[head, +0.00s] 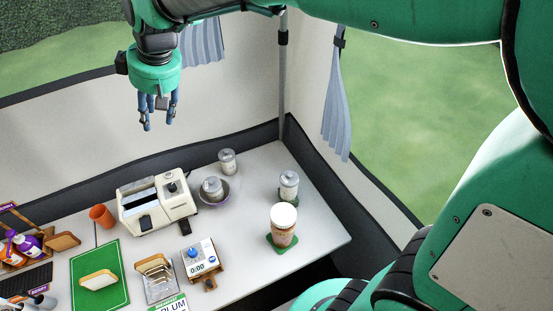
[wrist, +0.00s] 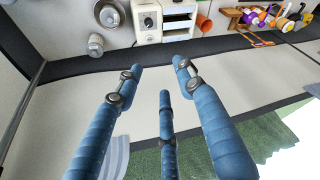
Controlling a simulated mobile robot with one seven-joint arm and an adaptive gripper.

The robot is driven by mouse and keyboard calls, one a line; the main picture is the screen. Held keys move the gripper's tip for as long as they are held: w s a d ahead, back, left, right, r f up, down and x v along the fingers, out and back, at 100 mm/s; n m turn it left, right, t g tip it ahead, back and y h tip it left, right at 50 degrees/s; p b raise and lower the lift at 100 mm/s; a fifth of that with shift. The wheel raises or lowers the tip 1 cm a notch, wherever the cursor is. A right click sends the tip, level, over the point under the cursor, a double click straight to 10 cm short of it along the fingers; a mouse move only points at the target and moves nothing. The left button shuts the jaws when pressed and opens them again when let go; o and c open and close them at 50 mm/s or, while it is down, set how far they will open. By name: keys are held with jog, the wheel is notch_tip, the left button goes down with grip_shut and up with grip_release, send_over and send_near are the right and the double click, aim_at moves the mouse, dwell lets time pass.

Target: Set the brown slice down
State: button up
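My gripper (head: 159,122) is high above the back of the table, beyond the toaster. Its blue fingers are spread apart with nothing between them; they also show in the wrist view (wrist: 158,75). A bread slice with a pale face and brown crust (head: 98,280) lies on the green board (head: 116,257) at the front left. A browner, slice-shaped piece (head: 62,242) is at the left by the crate. Another slice-like piece (head: 154,264) is in a small wire rack (head: 161,288). I cannot tell for sure which is the brown slice.
A white toaster (head: 147,217) stands behind the board, with an orange cup (head: 102,216) to its left. A timer (head: 198,258), a bowl (head: 226,190) with a jar, other jars (head: 289,184) and a lidded cup (head: 283,224) stand to the right. The table's right front is clear.

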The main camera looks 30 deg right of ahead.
jog(key=s+d+f+m+t+h, duration=0.1)
jog(key=s+d+m, duration=0.3)
jog(key=s+d, duration=0.7)
jog(key=s+d+f+m+t+h, duration=0.1)
jog(key=s+d+m, duration=0.3)
jog(key=s+d, duration=0.6)
jog(key=s, duration=0.6)
jog(key=shift+s+d+f+h, duration=0.25)
jog(key=shift+s+d+h, duration=0.1)
jog(key=shift+s+h, duration=0.05)
